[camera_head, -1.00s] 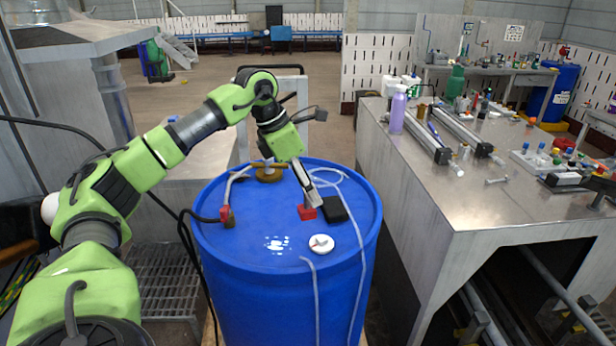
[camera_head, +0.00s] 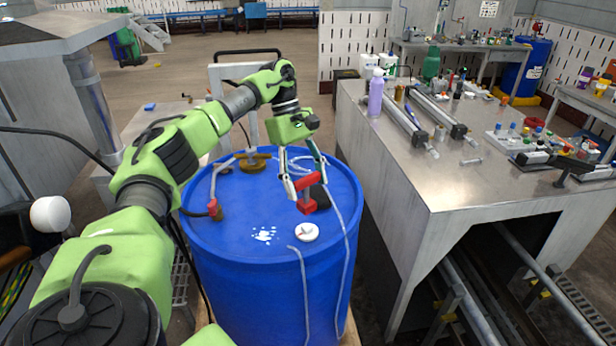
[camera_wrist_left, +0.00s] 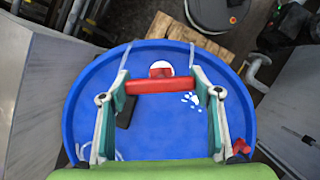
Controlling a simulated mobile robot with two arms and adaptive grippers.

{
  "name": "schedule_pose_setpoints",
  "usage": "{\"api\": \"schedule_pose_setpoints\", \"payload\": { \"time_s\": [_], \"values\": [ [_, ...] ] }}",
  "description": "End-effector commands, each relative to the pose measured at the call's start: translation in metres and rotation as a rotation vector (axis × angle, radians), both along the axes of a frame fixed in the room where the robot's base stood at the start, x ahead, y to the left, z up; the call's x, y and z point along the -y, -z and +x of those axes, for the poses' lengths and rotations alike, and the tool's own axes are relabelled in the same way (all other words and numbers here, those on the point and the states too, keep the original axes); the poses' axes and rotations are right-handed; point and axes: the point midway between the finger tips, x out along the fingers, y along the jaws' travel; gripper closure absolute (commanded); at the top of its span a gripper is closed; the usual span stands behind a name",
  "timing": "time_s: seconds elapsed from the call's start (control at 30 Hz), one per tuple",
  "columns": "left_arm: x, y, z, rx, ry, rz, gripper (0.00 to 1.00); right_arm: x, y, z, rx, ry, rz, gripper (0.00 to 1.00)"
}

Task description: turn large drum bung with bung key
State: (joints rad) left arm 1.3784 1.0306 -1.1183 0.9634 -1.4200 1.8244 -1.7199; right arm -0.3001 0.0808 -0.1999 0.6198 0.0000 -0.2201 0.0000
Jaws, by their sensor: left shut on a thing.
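The blue drum (camera_head: 235,275) stands upright in the head view. A white round bung (camera_head: 306,231) sits on its top, toward the front right. My left gripper (camera_head: 308,191) is over the drum top, shut on the red bung key (camera_head: 307,206), behind the bung in the head view. In the left wrist view the key's red bar (camera_wrist_left: 160,86) spans between the two fingertips, and the white bung (camera_wrist_left: 158,64) shows just beyond it, partly covered by red. I cannot tell whether the key touches the bung. My right gripper is not in view.
A black box (camera_head: 319,194) lies beside the gripper on the drum. A brass fitting (camera_head: 255,162), a red-handled fitting (camera_head: 214,209) and grey tubes (camera_head: 304,285) are also on the drum. A metal bench (camera_head: 440,190) with a purple bottle (camera_head: 376,95) stands to the right.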

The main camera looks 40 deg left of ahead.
Motion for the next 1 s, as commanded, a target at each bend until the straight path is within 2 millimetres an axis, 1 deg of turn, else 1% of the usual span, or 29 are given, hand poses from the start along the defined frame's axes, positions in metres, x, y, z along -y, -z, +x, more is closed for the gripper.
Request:
{"api": "schedule_pose_setpoints", "payload": {
  "time_s": [0.03, 0.2, 0.53, 0.7, 1.0],
  "values": [
    [0.000, -0.002, 0.001, 0.000, 0.023, -0.001, 0.76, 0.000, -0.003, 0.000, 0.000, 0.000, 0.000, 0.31],
    [-0.001, -0.001, 0.000, 0.001, 0.062, 0.000, 0.76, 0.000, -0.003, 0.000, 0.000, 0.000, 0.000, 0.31],
    [-0.002, -0.001, 0.000, 0.002, 0.063, 0.000, 0.76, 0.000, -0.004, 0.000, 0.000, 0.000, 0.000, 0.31],
    [-0.001, -0.002, -0.001, 0.001, 0.062, -0.004, 0.76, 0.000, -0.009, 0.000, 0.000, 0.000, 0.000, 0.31],
    [-0.001, 0.025, 0.000, 0.001, 0.062, -0.003, 0.76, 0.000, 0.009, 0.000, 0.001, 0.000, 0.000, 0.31]
  ]
}}
